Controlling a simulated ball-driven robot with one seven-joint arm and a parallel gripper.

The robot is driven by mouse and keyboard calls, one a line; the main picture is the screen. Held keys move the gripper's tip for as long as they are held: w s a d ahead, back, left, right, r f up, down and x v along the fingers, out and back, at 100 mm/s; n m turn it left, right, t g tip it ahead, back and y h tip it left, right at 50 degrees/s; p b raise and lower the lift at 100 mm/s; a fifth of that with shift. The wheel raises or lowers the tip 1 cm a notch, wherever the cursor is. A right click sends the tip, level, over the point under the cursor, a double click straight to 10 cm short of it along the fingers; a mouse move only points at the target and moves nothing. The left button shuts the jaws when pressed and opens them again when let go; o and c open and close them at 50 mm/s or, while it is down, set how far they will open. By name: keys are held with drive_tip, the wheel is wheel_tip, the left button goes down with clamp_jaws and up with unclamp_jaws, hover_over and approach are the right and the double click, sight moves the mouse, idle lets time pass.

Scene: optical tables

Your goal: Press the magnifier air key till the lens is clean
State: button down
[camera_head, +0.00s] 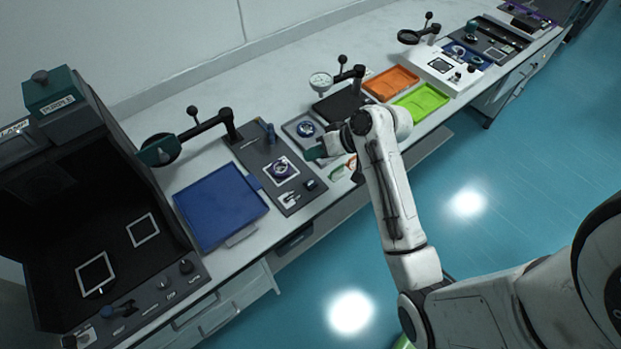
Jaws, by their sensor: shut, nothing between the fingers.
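Magnifiers on jointed black arms stand along the bench. The middle magnifier (320,82) has a pale, cloudy-looking lens; whether that is dirt is too small to tell. The left magnifier (160,149) has a dark green rim, and the far magnifier (408,37) a black rim. I cannot make out which control is the air key; my arm hides part of this area.
A blue tray (218,207), orange tray (391,84) and green tray (423,102) lie along the bench. A black booth (60,215) stands at left. The teal floor in front is clear.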

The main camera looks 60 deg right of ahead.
drive_tip(key=shift+f, duration=0.2)
drive_tip(key=b, duration=0.7)
hover_over(314, 183)
wheel_tip(314, 183, down, 6)
drive_tip(key=shift+f, duration=0.15)
drive_tip(key=shift+f+b, duration=0.7)
drive_tip(key=shift+f, duration=0.45)
drive_tip(key=shift+f, duration=0.1)
idle(0.8)
drive_tip(key=shift+f, duration=0.3)
drive_tip(key=shift+f, duration=0.45)
idle(0.8)
drive_tip(key=shift+r, duration=0.15)
drive_tip(key=shift+r+p, duration=0.7)
drive_tip(key=shift+p, duration=0.25)
drive_tip(key=shift+r, duration=0.1)
